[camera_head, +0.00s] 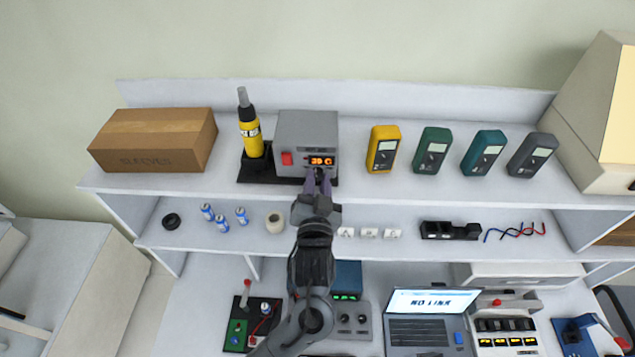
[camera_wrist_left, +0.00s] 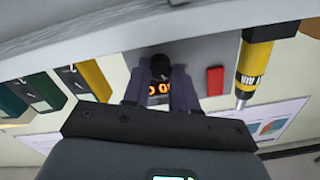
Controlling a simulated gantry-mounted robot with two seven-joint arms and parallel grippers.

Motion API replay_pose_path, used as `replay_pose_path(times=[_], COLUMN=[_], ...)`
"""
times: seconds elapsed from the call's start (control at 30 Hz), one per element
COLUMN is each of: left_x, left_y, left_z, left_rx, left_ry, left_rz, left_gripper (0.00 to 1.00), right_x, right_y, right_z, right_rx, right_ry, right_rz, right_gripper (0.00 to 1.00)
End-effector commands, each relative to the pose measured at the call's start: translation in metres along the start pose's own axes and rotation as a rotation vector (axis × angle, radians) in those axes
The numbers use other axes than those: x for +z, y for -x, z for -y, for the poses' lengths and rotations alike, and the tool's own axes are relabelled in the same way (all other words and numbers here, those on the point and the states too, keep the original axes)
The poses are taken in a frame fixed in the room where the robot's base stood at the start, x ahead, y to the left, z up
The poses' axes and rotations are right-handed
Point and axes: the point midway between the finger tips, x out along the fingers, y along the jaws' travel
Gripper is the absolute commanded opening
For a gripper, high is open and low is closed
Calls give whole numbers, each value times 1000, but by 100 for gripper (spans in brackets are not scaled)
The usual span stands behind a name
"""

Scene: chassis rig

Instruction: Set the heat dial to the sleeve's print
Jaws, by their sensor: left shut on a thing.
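The grey heat station (camera_head: 306,132) stands on the upper shelf with a red switch and a lit orange display (camera_head: 322,160); its digits are too small to read surely. My left gripper (camera_head: 319,178) is at the lower right of its front. In the left wrist view, its two purple-grey fingers (camera_wrist_left: 160,85) are closed around the black dial (camera_wrist_left: 160,64). They partly cover the orange digits (camera_wrist_left: 160,88). In the head view the dial is mostly hidden by the fingers. No sleeve with readable print shows. My right gripper is not in view.
A yellow hot-air tool (camera_head: 250,132) stands left of the station, beside a cardboard box (camera_head: 155,140) marked like "SLEEVES". Several meters, the nearest yellow (camera_head: 383,149), stand to the right. A lower shelf with small parts and a laptop (camera_head: 430,325) lie below.

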Motion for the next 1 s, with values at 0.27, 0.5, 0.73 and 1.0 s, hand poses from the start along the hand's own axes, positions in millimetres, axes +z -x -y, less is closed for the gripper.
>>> replay_pose_path(times=[0.27, 0.5, 0.73, 1.0], left_x=[0, 0, 0, 2], left_y=[0, 0, 0, 12], left_z=[0, 0, 0, -2], left_rx=[-1, -1, 0, 2], left_ry=[-3, -3, -3, -1], left_rz=[-1, -1, 0, -1], left_gripper=[0, 48, 52, 52], right_x=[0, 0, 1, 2], right_y=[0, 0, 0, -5], right_z=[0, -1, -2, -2], right_rx=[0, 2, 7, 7], right_ry=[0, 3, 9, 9], right_rz=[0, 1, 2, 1], right_gripper=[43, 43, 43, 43])
